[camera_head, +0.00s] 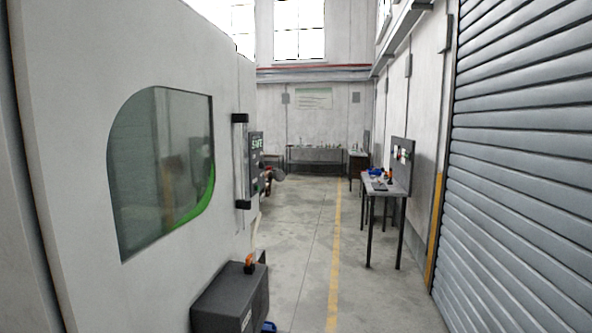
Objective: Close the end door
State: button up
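A large white machine panel (80,90) fills the left side, close to me. It has a dark window (160,170) with a green edge at its lower right. A vertical bar handle (241,160) with black end mounts stands at the panel's far edge. I cannot tell from this view whether this panel is the end door, or whether a door is open or shut. My gripper and arm do not show.
A dark grey box (230,300) with an orange part on top stands low beside the machine. The floor aisle (305,230) with a yellow line (335,250) is clear.

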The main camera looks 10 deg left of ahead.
aim_at(173, 162)
jog(key=z, duration=0.25)
jog(key=i, duration=1.75)
jog(key=u, duration=0.55)
jog(key=i, duration=1.05)
jog(key=u, duration=0.95)
